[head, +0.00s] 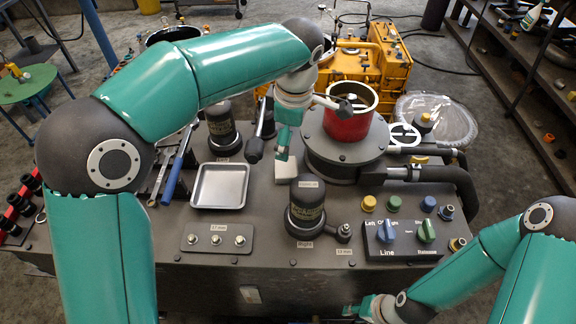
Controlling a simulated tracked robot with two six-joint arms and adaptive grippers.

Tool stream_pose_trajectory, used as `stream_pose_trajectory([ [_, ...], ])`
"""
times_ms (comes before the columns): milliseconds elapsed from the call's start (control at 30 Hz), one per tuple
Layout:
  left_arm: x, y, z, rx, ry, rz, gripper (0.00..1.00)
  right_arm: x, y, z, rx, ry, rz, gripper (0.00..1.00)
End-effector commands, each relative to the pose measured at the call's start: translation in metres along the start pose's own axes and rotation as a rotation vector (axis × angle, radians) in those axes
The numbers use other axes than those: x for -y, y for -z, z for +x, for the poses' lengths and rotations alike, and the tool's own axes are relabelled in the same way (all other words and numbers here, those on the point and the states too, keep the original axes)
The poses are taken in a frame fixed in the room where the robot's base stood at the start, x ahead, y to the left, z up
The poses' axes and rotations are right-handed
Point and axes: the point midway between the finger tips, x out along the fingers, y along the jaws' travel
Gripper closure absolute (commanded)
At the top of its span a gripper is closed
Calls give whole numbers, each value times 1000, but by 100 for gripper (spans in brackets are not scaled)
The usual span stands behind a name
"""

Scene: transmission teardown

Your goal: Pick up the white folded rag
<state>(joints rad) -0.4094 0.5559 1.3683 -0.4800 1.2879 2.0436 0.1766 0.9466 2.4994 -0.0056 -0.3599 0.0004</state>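A small white block-like thing, which looks like the folded white rag (286,174), lies on the grey bench top between the metal tray and the round black fixture. My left arm reaches over the bench from the left and its gripper (283,146) points down just above the rag's far end. Its fingers are small and partly hidden, so I cannot tell whether they are open or touch the rag. My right gripper (364,308) is low at the bottom edge, in front of the bench and far from the rag. Its fingers are partly cut off.
A red cylinder (348,124) stands on the black fixture right of the rag. A black capped post (306,207) stands in front of it. An empty metal tray (220,186) lies to the left. A switch panel (403,238) is at the front right.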

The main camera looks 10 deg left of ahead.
Motion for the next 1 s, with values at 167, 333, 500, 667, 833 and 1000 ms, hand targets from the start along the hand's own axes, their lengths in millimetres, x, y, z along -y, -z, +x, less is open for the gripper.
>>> stream_pose_trajectory([
  [167,0,1,41,-3,5,1,0,0,0,-1,0,0,0,69],
  [333,0,0,68,-1,3,0,0,1,0,-2,-1,0,0,69],
  [500,0,0,79,-1,2,0,0,1,0,-3,-1,0,0,69],
  [667,0,0,92,-2,4,0,0,1,0,-4,-1,0,0,69],
  [833,0,1,118,-2,4,-1,0,2,0,-7,-1,0,0,69],
  [1000,0,1,133,-1,2,-1,0,3,0,-8,-1,0,0,69],
])
